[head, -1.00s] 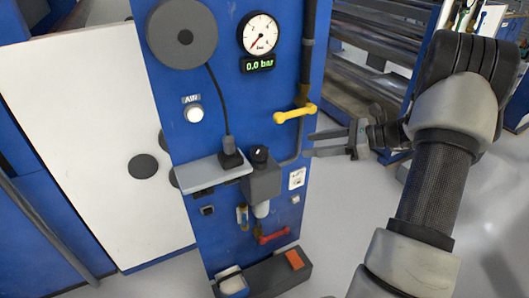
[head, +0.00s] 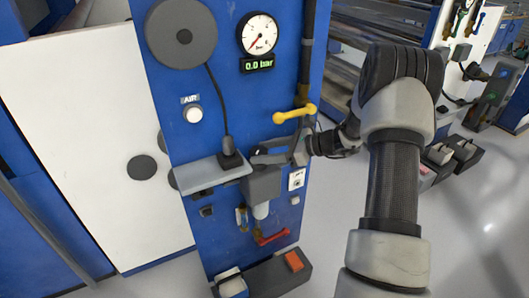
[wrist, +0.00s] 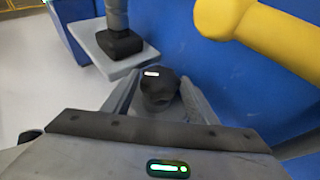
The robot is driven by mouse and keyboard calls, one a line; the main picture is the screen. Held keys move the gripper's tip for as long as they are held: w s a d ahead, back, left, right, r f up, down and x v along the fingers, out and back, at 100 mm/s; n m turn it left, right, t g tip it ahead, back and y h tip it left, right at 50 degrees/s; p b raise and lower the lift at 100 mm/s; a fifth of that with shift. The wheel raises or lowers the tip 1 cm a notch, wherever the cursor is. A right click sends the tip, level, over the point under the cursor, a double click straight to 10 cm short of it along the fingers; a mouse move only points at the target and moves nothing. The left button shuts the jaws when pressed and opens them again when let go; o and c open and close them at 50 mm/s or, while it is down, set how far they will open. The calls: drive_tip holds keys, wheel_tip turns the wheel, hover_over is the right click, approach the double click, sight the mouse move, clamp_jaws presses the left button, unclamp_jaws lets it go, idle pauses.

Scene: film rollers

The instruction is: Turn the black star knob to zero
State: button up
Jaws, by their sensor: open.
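The black star knob (wrist: 159,92) sits on top of a grey regulator block (head: 262,185); a white mark shows on its top in the wrist view. In the head view my gripper (head: 270,154) covers most of the knob. In the wrist view my gripper (wrist: 158,98) is open, with one finger to the left of the knob and one to the right. I cannot tell whether either finger touches it. The round gauge (head: 259,34) has a red needle pointing to the lower left, and the green display (head: 257,64) below reads 0.0 bar.
A yellow lever (head: 294,114) is just above my gripper and shows large at the upper right of the wrist view (wrist: 262,35). A grey shelf (head: 208,176) with a black device (head: 230,158) is left of the knob. A red lever (head: 273,237) is below.

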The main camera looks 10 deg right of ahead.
drive_tip(key=c, duration=0.8)
drive_tip(key=shift+w+n+g+y, duration=0.15)
drive_tip(key=shift+n+g+y, duration=0.2)
drive_tip(key=shift+n+g, duration=0.45)
drive_tip(key=shift+w+n+g+y, duration=0.15)
drive_tip(key=shift+n+g+y, duration=0.2)
drive_tip(key=shift+n+g, duration=0.4)
drive_tip(key=o, duration=0.8)
drive_tip(key=shift+d, duration=0.15)
drive_tip(key=v, duration=1.7)
drive_tip(key=shift+r+p, duration=0.25)
drive_tip(key=shift+p, duration=0.1)
